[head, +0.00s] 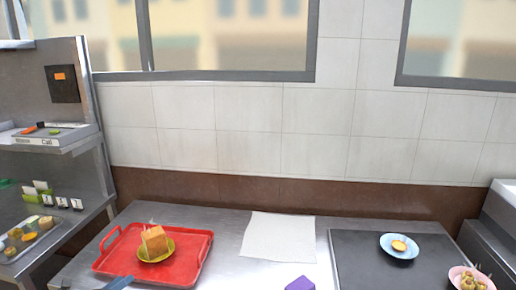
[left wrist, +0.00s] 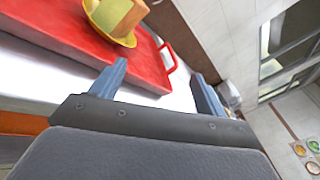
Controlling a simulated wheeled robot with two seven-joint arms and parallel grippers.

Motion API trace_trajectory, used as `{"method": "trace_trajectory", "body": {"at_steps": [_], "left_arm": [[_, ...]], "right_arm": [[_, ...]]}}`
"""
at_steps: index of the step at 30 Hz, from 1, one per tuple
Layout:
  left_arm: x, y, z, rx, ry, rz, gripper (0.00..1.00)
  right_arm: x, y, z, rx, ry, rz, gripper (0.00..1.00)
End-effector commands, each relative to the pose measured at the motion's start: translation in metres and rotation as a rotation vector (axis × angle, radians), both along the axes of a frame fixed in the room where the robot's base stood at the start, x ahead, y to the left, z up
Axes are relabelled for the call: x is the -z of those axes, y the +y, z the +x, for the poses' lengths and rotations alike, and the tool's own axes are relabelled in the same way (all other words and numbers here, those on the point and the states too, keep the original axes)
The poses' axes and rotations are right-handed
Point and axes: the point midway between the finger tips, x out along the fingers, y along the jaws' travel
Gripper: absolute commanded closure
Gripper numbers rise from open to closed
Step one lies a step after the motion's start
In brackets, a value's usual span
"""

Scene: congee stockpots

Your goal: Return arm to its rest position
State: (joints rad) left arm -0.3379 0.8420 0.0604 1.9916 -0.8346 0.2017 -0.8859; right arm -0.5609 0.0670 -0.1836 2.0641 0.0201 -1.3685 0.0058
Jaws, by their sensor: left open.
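My left gripper (head: 94,283) is at the bottom left of the head view, by the near left corner of the red tray (head: 199,262). Only its fingertips show there. In the left wrist view its two blue-grey fingers (left wrist: 158,88) stand wide apart with nothing between them. The tray lies on the steel table and holds a yellow-green plate (head: 145,258) with a tan block of food (head: 154,241) on it. The tray also shows in the left wrist view (left wrist: 145,75), just beyond the left finger. My right gripper does not show.
A white sheet (head: 279,236) lies mid-table. A purple item (head: 300,284) is at the near edge. A dark mat (head: 362,262) bears a light blue bowl (head: 390,252); a pink bowl (head: 462,271) is at its right. A steel shelf (head: 84,150) stands at left.

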Motion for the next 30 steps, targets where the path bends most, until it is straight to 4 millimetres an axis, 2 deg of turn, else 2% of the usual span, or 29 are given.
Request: {"method": "trace_trajectory", "body": {"at_steps": [3, 11, 17, 21, 24, 30], "left_arm": [[0.013, -0.017, -0.013, -0.160, 0.067, -0.259, 0.26], [0.053, -0.041, -0.053, -0.527, 0.264, -0.810, 0.26], [0.095, -0.071, -0.103, -0.820, 0.455, -1.204, 0.26], [0.122, -0.104, -0.147, -1.034, 0.608, -1.449, 0.26], [0.137, -0.131, -0.181, -1.188, 0.721, -1.593, 0.26], [0.149, -0.173, -0.229, -1.405, 0.883, -1.755, 0.26]], "right_arm": [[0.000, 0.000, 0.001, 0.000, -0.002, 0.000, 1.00], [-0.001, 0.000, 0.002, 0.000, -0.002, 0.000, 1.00], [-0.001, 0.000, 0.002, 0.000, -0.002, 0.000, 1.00], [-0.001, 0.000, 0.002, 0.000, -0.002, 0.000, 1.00], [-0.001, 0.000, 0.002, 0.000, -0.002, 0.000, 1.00], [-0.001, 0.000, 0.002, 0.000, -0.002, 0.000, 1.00]]}}
